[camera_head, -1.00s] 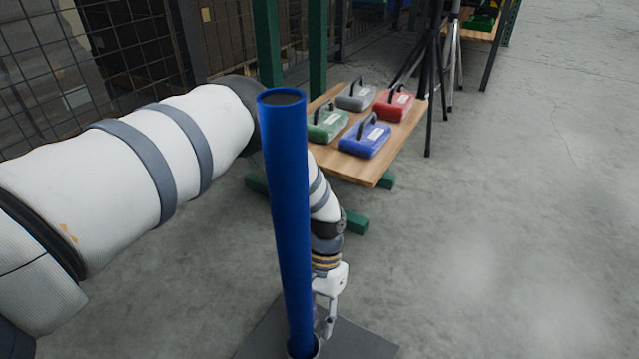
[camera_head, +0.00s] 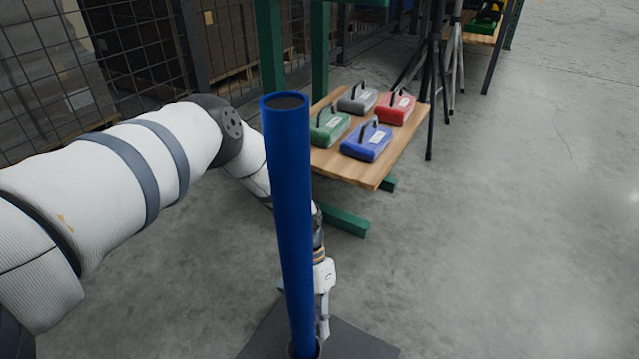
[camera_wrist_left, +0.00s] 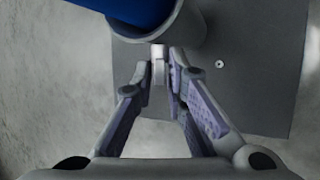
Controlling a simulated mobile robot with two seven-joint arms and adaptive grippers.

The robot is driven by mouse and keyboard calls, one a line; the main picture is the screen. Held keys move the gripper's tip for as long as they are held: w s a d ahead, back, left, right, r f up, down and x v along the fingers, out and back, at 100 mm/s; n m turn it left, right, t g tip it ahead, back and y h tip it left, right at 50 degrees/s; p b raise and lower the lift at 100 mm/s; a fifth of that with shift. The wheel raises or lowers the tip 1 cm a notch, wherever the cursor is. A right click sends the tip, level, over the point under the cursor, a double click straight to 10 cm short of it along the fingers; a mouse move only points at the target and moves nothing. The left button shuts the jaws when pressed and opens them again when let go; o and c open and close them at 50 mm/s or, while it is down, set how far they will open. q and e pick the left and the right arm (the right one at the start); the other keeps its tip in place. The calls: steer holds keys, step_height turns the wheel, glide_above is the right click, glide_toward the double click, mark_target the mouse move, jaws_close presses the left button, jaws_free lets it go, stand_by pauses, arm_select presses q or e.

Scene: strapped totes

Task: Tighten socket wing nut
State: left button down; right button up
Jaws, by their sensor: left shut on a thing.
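A long blue tube (camera_head: 290,220) stands nearly upright in a grey socket (camera_head: 304,350) on a dark base plate (camera_head: 355,342). In the left wrist view the grey socket (camera_wrist_left: 190,32) surrounds the tube's blue lower end (camera_wrist_left: 130,10). The light grey wing nut (camera_wrist_left: 158,52) sticks out from the socket's near side. My left gripper (camera_wrist_left: 160,80) is shut on the wing nut, one finger on each side of it. In the head view my left gripper (camera_head: 323,318) is low behind the tube, partly hidden by it. My right gripper is not in view.
A wooden table (camera_head: 345,168) behind the tube carries green (camera_head: 328,127), grey (camera_head: 357,99), red (camera_head: 396,108) and blue (camera_head: 367,141) handled weights. A black tripod (camera_head: 431,90) stands beside it. Wire fencing (camera_head: 130,50) is at back left. The concrete floor at right is clear.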

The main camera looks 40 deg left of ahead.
arm_select(q)
steer(key=shift+a+f+m+t+h, duration=0.1)
steer(key=shift+a+m+t+h, duration=0.1)
steer(key=shift+h, duration=0.75)
steer(key=shift+a+f+m+t+h, duration=0.1)
steer(key=shift+m+h, duration=0.1)
steer(key=shift+h, duration=0.75)
steer(key=c, duration=1.8)
jaws_free()
steer(key=shift+o, duration=0.2)
steer(key=v, duration=1.2)
steer(key=shift+o, duration=0.3)
